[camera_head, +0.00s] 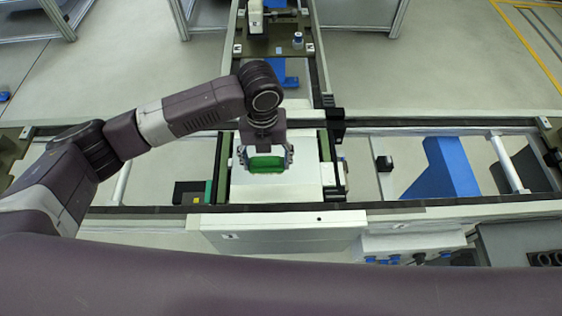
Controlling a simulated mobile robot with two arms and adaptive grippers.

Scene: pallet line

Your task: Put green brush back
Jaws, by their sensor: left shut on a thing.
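The green brush (266,164) shows as a green block in the middle of the head view, above a white surface (275,190) on the line. My left gripper (265,160) points down and is shut on the green brush, with one finger at each end of it. I cannot tell whether the brush touches the white surface. The underside of the brush is hidden. My right gripper is not in view.
The pallet line's dark rails (450,203) run across the view. A blue part (445,170) sits to the right between the rails. A small dark box (190,192) with green and yellow parts lies left of the white surface. Open floor (430,70) lies beyond.

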